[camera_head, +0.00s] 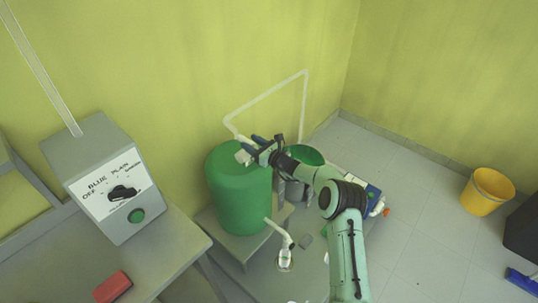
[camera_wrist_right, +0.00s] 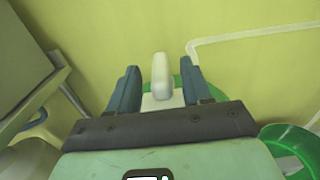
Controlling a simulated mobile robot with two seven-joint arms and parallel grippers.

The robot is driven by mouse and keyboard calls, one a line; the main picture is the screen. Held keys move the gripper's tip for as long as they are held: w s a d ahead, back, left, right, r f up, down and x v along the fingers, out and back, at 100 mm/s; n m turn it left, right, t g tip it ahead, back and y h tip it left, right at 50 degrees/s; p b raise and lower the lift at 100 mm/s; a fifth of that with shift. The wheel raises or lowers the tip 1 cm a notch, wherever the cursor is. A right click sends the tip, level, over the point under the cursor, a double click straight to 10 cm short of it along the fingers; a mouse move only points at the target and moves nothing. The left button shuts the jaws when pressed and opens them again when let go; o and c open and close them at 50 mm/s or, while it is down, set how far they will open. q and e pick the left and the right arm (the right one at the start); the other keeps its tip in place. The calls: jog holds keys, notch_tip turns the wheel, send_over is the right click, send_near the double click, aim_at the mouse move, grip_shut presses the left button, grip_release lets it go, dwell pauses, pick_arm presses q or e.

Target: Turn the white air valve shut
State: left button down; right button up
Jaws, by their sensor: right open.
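The white air valve (camera_wrist_right: 160,78) shows in the right wrist view as an upright white handle on a pale base, above a green surface. In the head view a small white part of the valve (camera_head: 242,156) shows on top of the green tank (camera_head: 238,205), partly hidden by my gripper. My right gripper (camera_head: 248,145) reaches in over the tank top. In the right wrist view its open blue fingers (camera_wrist_right: 161,82) stand on either side of the handle, with a gap on each side. My left gripper is not in view.
A grey control box (camera_head: 105,180) with a black knob and green button stands at left, with a red object (camera_head: 112,287) near it. A white pipe (camera_head: 268,91) runs along the wall behind the tank. A yellow bucket (camera_head: 487,191) stands on open floor at right.

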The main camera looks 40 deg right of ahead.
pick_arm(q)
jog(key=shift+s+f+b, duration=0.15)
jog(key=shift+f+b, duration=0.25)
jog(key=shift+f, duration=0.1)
pick_arm(e)
jog(key=s, duration=1)
jog(key=shift+d, duration=0.4)
jog(key=shift+a+f, duration=0.1)
